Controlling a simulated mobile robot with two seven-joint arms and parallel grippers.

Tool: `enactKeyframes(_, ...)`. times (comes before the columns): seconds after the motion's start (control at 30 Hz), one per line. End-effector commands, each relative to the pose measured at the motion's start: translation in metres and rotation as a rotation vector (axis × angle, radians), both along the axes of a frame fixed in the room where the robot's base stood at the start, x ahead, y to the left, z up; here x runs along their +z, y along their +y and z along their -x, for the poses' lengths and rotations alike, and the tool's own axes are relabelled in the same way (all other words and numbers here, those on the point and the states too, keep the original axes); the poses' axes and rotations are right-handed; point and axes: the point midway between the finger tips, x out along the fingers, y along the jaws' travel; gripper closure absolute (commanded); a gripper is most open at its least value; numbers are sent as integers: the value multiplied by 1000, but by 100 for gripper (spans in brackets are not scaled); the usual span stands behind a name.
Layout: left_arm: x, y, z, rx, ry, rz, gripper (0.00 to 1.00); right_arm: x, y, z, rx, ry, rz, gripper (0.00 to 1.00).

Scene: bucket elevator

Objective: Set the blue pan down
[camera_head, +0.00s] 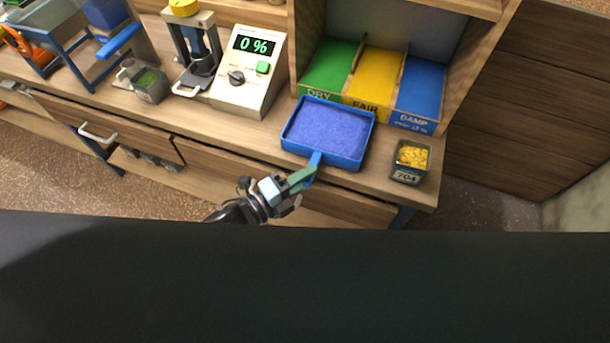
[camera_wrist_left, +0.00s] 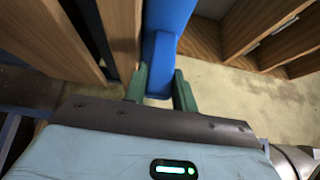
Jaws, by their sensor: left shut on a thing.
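The blue pan (camera_head: 327,133) is a square tray with a handle toward me. It is at the front of the wooden bench, before the coloured bins, and its inside looks blue-violet. I cannot tell whether its underside touches the bench top. My left gripper (camera_head: 301,180) is shut on the pan's handle, just off the bench's front edge. In the left wrist view the green fingers (camera_wrist_left: 160,85) stand on both sides of the blue handle (camera_wrist_left: 163,50). My right gripper is not in view.
A bin marked DRY (camera_head: 330,66), a yellow bin (camera_head: 374,77) and a blue bin marked DAMP (camera_head: 420,88) stand behind the pan. A small box marked 704 (camera_head: 410,162) with yellow bits is to its right. A meter reading 0 % (camera_head: 250,72) stands left.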

Motion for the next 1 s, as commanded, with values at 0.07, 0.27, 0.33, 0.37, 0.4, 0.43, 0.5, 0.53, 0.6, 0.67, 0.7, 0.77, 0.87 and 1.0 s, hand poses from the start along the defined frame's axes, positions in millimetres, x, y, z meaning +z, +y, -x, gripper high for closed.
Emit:
enactKeyframes(0.07,6,-1,-1,-3,-11,6,100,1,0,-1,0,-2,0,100)
enactKeyframes(0.27,1,-1,-1,-3,-9,5,100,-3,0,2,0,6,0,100)
enactKeyframes(0.33,-2,0,0,0,-1,0,64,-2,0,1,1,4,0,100)
enactKeyframes(0.37,-2,0,0,0,-1,0,60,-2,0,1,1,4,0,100)
enactKeyframes(0.4,-2,0,0,0,-1,0,55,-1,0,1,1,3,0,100)
enactKeyframes(0.43,-2,0,0,0,-1,0,51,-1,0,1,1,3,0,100)
enactKeyframes(0.5,-2,0,0,0,-1,0,51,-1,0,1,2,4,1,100)
enactKeyframes(0.53,-2,0,0,0,-1,0,51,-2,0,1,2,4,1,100)
enactKeyframes(0.6,-2,0,0,0,-1,0,51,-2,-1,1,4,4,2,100)
enactKeyframes(0.67,-2,0,0,0,-1,0,51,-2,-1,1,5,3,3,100)
enactKeyframes(0.7,-2,0,0,0,-1,0,51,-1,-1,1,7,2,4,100)
enactKeyframes(0.77,1,0,0,0,-3,0,51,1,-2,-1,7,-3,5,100)
enactKeyframes(0.87,0,6,4,0,0,0,51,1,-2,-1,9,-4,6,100)
enactKeyframes(1.0,-1,24,19,1,3,-2,51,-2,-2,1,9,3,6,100)
